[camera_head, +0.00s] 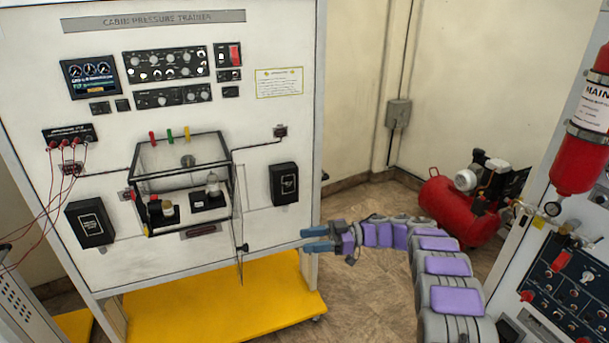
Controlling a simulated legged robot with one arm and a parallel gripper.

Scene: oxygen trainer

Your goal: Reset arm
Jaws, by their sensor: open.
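My gripper (317,239) is at the end of my arm, which comes in from the lower right and bends left. Its two blue fingers point left and are spread apart, with nothing between them. It is in front of the right edge of the white cabin pressure trainer panel (270,235). A clear box with a black frame (183,175) is mounted on the panel, to the upper left of my gripper. Its clear door (239,225) hangs open at the right side of the box, left of my fingertips.
A yellow base (215,300) stands under the panel. A red compressor (455,205) sits on the floor behind my arm. Red cables (48,205) hang at the left. Some floor is clear between panel and compressor.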

